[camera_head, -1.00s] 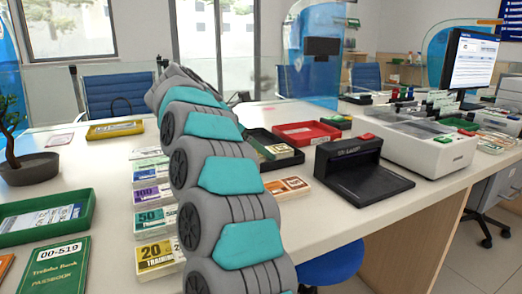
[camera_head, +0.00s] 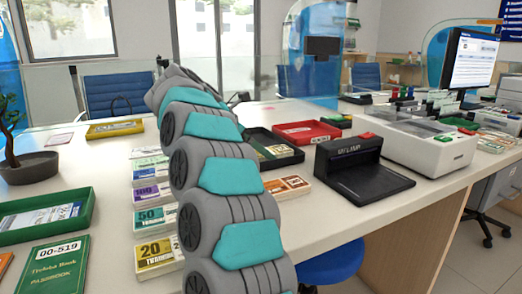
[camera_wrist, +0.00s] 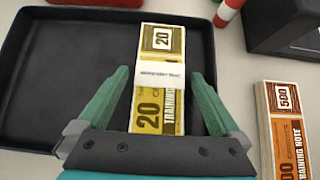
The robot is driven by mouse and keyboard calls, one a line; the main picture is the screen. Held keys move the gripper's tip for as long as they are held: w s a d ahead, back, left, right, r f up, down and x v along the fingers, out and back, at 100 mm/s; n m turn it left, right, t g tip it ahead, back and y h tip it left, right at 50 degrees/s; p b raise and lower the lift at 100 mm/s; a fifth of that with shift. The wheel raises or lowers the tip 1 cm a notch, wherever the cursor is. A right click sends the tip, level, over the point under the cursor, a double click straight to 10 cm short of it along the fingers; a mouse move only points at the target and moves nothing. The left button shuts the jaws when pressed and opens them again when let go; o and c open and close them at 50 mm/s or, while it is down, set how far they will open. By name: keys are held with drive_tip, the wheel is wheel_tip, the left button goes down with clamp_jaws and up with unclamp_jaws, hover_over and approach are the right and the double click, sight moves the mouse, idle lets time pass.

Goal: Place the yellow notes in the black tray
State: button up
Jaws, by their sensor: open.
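A banded bundle of yellow 20 notes (camera_wrist: 152,100) lies in the black tray (camera_wrist: 60,75), toward its right side in the wrist view. My gripper (camera_wrist: 158,76) is open over the tray, with one green finger on each side of the bundle and a gap to each. The bundle's near end is partly hidden by my gripper. In the head view the black tray (camera_head: 262,133) shows behind my arm with notes (camera_head: 279,151) in it; my gripper is hidden there. Another yellow 20 stack (camera_head: 158,256) lies on the counter left of my arm.
A red tray (camera_head: 307,132) stands beyond the black tray. Orange notes (camera_head: 288,185) and a black device (camera_head: 358,170) are to the right. More stacks (camera_head: 152,193), a green tray (camera_head: 45,215) and a plant pot (camera_head: 30,168) are left of my arm.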

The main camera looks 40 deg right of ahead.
drive_tip(key=shift+r, duration=0.25)
drive_tip(key=shift+w+a+r, duration=0.1)
drive_tip(key=shift+a, duration=0.15)
drive_tip(key=v, duration=0.8)
drive_tip(key=shift+a+r+p, duration=0.15)
drive_tip(key=shift+p, duration=0.25)
drive_tip(key=p+v, duration=0.3)
